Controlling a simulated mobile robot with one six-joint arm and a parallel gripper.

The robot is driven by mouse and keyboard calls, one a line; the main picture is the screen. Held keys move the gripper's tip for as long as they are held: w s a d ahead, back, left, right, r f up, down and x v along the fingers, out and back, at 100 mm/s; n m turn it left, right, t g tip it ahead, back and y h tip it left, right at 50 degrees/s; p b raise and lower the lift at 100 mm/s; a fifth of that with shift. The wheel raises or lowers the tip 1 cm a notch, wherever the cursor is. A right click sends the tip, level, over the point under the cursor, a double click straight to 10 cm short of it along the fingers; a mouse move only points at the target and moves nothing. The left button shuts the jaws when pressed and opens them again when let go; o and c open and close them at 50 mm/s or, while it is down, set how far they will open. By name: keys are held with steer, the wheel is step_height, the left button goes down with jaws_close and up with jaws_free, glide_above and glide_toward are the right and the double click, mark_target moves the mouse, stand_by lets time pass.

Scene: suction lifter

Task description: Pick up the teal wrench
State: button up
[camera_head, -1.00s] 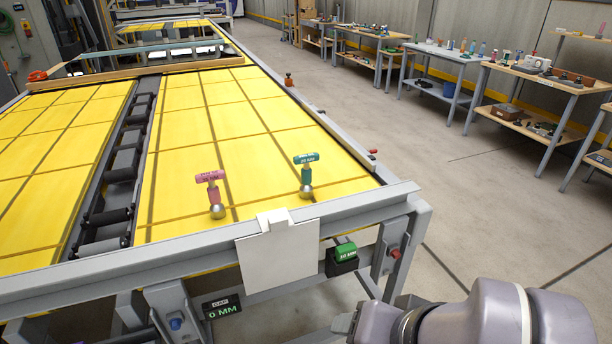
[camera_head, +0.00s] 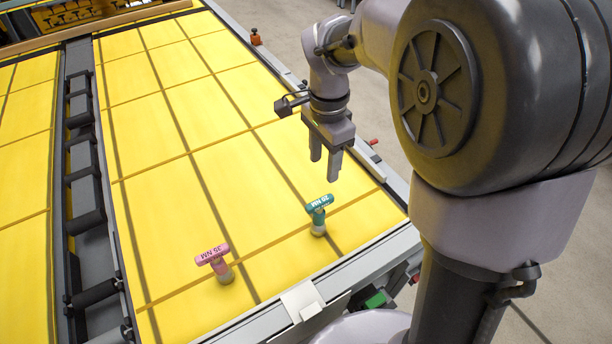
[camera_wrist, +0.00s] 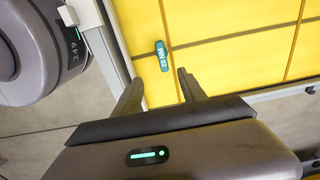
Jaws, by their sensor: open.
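The teal wrench (camera_head: 319,206) is a T-handled tool standing upright on the yellow panelled table (camera_head: 165,125), near its front right corner. A label on its bar seems to read "20 NM". In the wrist view the teal wrench (camera_wrist: 162,56) shows from above, beyond the fingertips and between their lines. My gripper (camera_head: 325,167) is open and empty, above the table and a little behind the wrench, apart from it. The gripper's two fingers also show in the wrist view (camera_wrist: 160,87).
A pink T-handled wrench (camera_head: 213,256) marked "35 NM" stands to the left of the teal one. A white plate (camera_head: 301,300) sits on the table's front edge. A dark roller channel (camera_head: 85,180) runs along the left. The yellow surface behind the wrenches is clear.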

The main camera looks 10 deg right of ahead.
mark_target(320, 201)
steer(key=f+b, duration=0.1)
steer(key=f, duration=0.4)
steer(key=f+b, duration=0.1)
steer(key=f, duration=0.5)
steer(key=f+b, duration=0.1)
steer(key=f, duration=0.5)
steer(key=shift+w+a+f+b, duration=0.15)
steer(key=shift+w+b, duration=0.2)
jaws_close()
